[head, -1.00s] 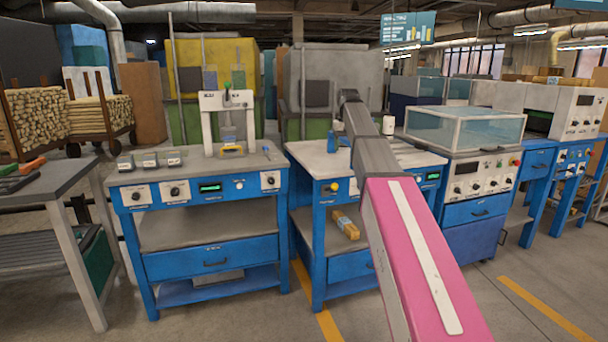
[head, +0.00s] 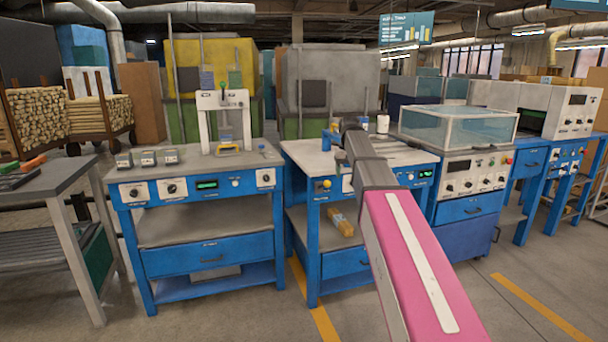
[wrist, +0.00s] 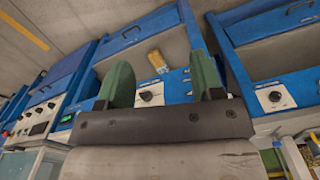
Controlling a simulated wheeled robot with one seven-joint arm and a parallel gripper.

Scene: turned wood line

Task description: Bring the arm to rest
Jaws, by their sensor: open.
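My arm, pink with a white stripe and a grey upper part, reaches forward over the middle blue bench (head: 300,152) in the head view. Its far end is in front of the bench's back edge, and my gripper's jaws cannot be made out clearly there. In the wrist view my gripper (wrist: 160,80) shows two green fingers standing well apart on a dark bar. It is open, with nothing held between the fingers. Behind the gap, the bench front with a knob and a yellowish wooden block on the lower shelf show upside down.
A bench with a white press (head: 225,115) stands to the left. A glass-lidded machine (head: 458,127) stands to the right. A blue container (head: 326,140) and a white cylinder (head: 382,124) are close to the arm's end. Open floor (head: 240,315) lies in front.

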